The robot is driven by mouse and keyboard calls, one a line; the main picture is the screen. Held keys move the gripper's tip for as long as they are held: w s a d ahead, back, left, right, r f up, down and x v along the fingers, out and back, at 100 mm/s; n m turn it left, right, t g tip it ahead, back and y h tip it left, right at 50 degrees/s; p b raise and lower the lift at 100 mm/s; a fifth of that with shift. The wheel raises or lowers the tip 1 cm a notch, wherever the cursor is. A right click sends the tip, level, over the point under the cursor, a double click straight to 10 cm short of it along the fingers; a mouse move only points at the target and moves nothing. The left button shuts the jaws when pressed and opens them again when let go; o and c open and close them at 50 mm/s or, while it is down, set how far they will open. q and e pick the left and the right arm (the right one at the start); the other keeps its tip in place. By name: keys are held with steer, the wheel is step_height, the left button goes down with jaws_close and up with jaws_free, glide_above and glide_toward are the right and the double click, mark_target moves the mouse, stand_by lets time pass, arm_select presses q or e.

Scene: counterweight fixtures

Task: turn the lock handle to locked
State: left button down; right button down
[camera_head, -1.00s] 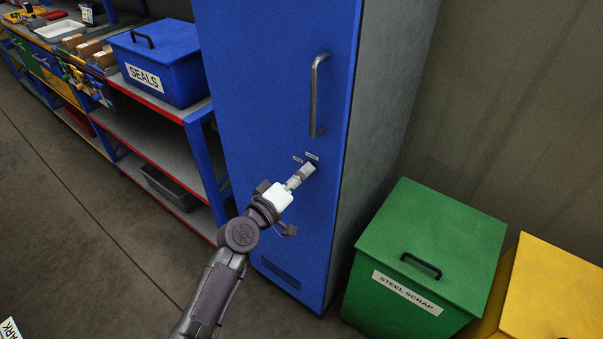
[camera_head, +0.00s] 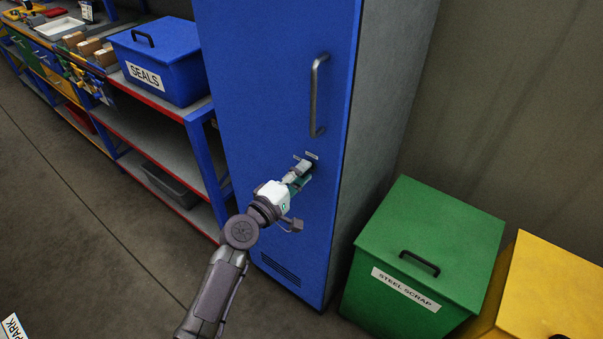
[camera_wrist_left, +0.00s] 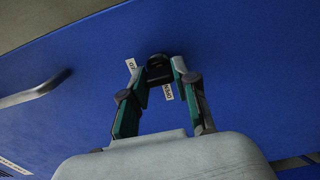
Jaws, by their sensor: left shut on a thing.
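The blue locker door (camera_head: 275,75) carries a small dark lock handle, which shows between my left fingertips in the left wrist view (camera_wrist_left: 159,72). My left gripper (camera_head: 300,172) is at the door below the long metal pull, and it is shut on the lock handle. It also shows in the left wrist view (camera_wrist_left: 160,72), one finger on each side of the handle. Two small white labels sit by the lock, one (camera_wrist_left: 131,65) beside it and one reading "OPEN" (camera_wrist_left: 168,92). In the head view my fingers hide most of the handle. My right gripper is not in view.
The grey pull handle (camera_head: 315,95) stands out from the door above my gripper. A green "STEEL SCRAP" bin (camera_head: 445,235) and a yellow bin (camera_head: 560,285) stand at the right. A shelf with a blue "SEALS" box (camera_head: 175,75) is at the left. Floor shows at lower left.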

arm_select(q)
steer(key=c, duration=0.9)
jaws_free()
steer(key=v, duration=1.2)
